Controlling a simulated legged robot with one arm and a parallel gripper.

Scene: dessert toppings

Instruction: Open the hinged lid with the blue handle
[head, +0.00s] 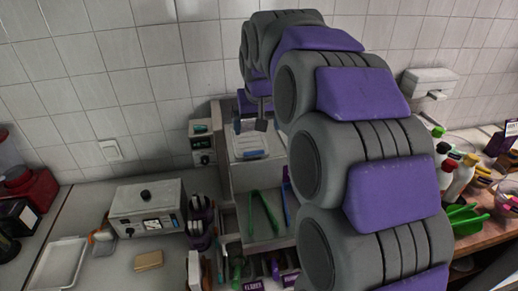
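A pale lid with a blue handle (251,154) lies on top of a light container near the picture's middle. The lid (249,142) looks closed, and its hinge cannot be made out. My gripper (251,126) is just above the lid's back part, behind the blue handle in the picture. Its two dark fingertips are apart, with nothing seen between them. Whether they touch the lid cannot be told from this view. My arm hides the area to the right of the container.
Green tongs (266,213) lie in front of the lid. A box-shaped appliance (147,210) and a sponge (149,260) are to the left. Bottles (459,178) and a green scoop (465,219) are on the right. The tiled wall (120,75) stands close behind.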

